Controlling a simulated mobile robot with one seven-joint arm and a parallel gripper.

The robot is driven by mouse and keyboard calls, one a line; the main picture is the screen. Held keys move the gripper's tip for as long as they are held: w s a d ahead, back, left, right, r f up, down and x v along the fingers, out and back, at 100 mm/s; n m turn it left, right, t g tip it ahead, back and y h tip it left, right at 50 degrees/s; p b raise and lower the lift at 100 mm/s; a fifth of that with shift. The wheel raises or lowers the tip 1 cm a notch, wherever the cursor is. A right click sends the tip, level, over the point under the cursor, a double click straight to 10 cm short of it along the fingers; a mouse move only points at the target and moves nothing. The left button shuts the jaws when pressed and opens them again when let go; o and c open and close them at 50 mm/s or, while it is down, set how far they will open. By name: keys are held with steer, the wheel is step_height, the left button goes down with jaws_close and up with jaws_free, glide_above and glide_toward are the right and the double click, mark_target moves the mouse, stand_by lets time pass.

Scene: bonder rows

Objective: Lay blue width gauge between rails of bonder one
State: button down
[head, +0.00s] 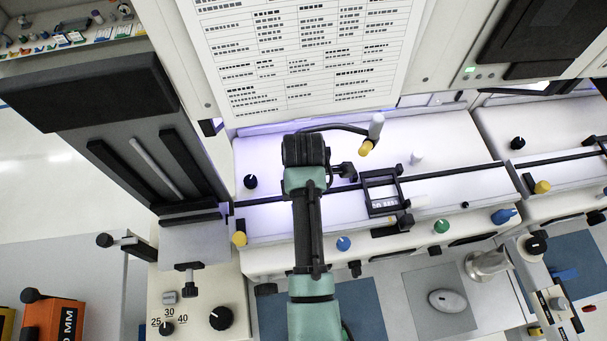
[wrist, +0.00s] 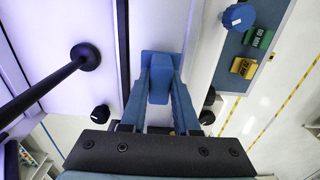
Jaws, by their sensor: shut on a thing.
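In the wrist view my gripper (wrist: 159,82) is shut on the blue width gauge (wrist: 158,92), a small blue block between the blue-looking fingers. The fingers and gauge are close in colour, so their edges are hard to separate. They hang over the pale top of the bonder, beside a dark rail (wrist: 123,50). I cannot tell whether the gauge touches the surface. In the head view the bonder (head: 455,192) lies under my arm with a long black rail (head: 455,167) across it. My arm hides the gauge there.
A black frame (head: 367,193) stands on the bonder right of my arm. A black knob on a rod (wrist: 86,56) rises left of the fingers. Green (wrist: 259,37) and yellow (wrist: 243,68) blocks lie on a blue mat. A printed sheet (head: 310,50) hangs behind the bonder.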

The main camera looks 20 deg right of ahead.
steer(key=shift+f, duration=0.7)
steer(key=shift+f+b, duration=0.3)
stand_by(0.4)
steer(key=c, duration=0.6)
jaws_free()
steer(key=shift+r, duration=0.1)
step_height(320, 180, up, 11)
steer(key=shift+w+r+p, duration=0.1)
steer(key=shift+p, duration=0.65)
steer(key=shift+r+p, duration=0.65)
steer(key=shift+r, duration=0.1)
